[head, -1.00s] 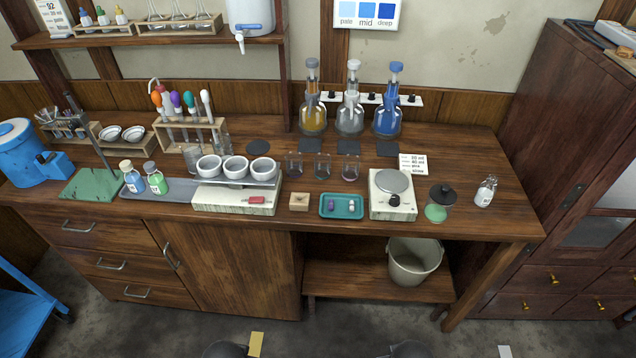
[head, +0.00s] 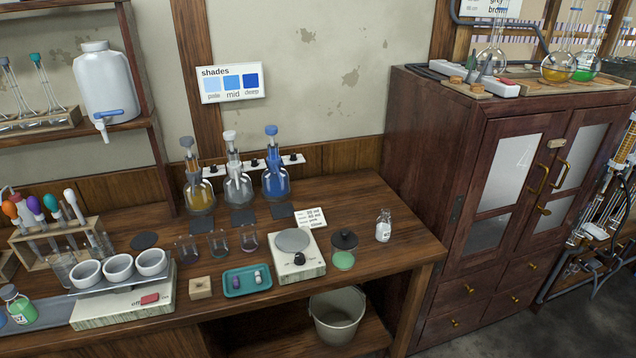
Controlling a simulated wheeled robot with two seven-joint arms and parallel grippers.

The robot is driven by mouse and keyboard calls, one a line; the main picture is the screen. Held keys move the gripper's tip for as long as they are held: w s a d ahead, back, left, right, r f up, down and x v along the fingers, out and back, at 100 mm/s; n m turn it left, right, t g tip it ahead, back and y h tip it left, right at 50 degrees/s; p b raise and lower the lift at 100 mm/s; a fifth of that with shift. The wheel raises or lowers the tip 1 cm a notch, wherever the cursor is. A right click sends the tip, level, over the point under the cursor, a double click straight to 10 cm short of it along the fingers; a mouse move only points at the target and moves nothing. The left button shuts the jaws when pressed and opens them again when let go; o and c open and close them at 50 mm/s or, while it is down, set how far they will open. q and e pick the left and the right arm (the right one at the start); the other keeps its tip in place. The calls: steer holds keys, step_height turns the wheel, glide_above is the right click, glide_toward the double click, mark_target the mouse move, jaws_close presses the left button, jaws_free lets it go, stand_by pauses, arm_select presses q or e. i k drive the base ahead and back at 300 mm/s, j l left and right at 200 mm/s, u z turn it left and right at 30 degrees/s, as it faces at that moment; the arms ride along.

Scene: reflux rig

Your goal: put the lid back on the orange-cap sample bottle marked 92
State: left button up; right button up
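A small clear bottle (head: 383,226) with a white label stands upright near the right end of the wooden bench. Its marking is too small to read, and no orange cap shows on it. No orange lid can be made out on the bench. Neither of my grippers is in view.
A black-lidded jar (head: 344,243) and a balance (head: 298,262) stand left of the small bottle. A teal tray (head: 247,281) holds small pieces. A dark cabinet (head: 430,150) rises right of the bench, with a board (head: 495,95) and small brown pieces on top.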

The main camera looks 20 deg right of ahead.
mark_target(384, 224)
steer(key=i+j, duration=0.15)
steer(key=j, duration=0.25)
steer(key=i+j+z, duration=0.1)
steer(key=j, duration=0.35)
steer(key=i+j, duration=0.15)
steer(key=j, duration=0.3)
steer(key=k+z, duration=0.1)
steer(key=z, duration=1.45)
steer(key=i+l+u, duration=0.1)
steer(key=u, duration=0.3)
steer(key=l+u, duration=0.1)
steer(key=u, duration=0.3)
steer(key=i+l+u, duration=0.1)
steer(key=u, duration=0.35)
steer(key=l+u, duration=0.2)
steer(key=u, duration=0.2)
steer(key=l+u, duration=0.25)
steer(key=l, duration=0.65)
steer(key=l+u, duration=0.25)
steer(key=l, duration=0.65)
